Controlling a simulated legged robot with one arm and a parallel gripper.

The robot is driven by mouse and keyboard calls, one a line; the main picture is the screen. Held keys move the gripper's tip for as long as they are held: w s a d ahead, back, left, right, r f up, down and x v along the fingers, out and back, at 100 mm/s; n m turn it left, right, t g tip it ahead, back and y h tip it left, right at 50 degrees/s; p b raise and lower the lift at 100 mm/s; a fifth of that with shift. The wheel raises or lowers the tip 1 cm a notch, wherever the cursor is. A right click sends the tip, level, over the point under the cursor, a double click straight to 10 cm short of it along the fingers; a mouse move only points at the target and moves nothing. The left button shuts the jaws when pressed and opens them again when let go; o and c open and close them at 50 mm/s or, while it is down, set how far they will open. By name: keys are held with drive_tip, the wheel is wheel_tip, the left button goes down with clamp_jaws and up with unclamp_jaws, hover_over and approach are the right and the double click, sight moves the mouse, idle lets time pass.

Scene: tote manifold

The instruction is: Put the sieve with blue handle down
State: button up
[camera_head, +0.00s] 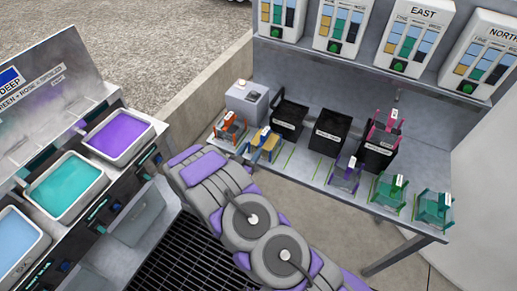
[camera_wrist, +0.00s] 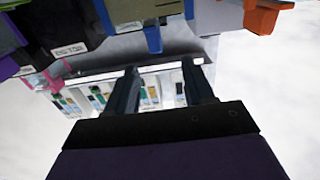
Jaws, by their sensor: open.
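The sieve with blue and yellow parts (camera_head: 267,146) stands on the bench, between the orange sieve and the dark bins in the head view. In the wrist view, its blue part (camera_wrist: 125,12) shows at the top, beyond my fingertips. My gripper (camera_wrist: 160,68) is open, with its two dark fingers apart and nothing visibly held between them. In the head view my arm reaches towards the left end of the bench; my fingers cannot be made out there.
An orange sieve (camera_head: 229,129) stands to the left, with a grey box (camera_head: 247,101) behind. Black bins (camera_head: 328,131), a pink sieve (camera_head: 387,126), a purple sieve (camera_head: 345,174) and green sieves (camera_head: 434,208) are to the right. Colored trays (camera_head: 68,186) are at far left.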

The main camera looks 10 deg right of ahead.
drive_tip(key=w+a+r+g+y, duration=0.35)
drive_tip(key=a+r+y, duration=0.25)
drive_tip(key=y, duration=0.2)
drive_tip(key=s+a+r+n+g+y, duration=0.1)
drive_tip(key=s+r+n+g+y, duration=0.35)
drive_tip(key=s+r, duration=0.5)
drive_tip(key=s+d+r+n+g, duration=0.1)
drive_tip(key=s+d, duration=0.4)
drive_tip(key=s, duration=0.7)
drive_tip(key=s+d+r+g+h, duration=0.1)
drive_tip(key=s+d+r+g, duration=0.3)
drive_tip(key=s, duration=0.9)
drive_tip(key=s+d+r+n+g+h, duration=0.1)
drive_tip(key=s+d+r+g, duration=0.2)
drive_tip(key=s, duration=0.9)
wheel_tip(320, 180, up, 2)
drive_tip(key=d, duration=0.2)
drive_tip(key=shift+s+d+n, duration=0.15)
drive_tip(key=shift+d+n, duration=0.2)
drive_tip(key=shift+d, duration=0.05)
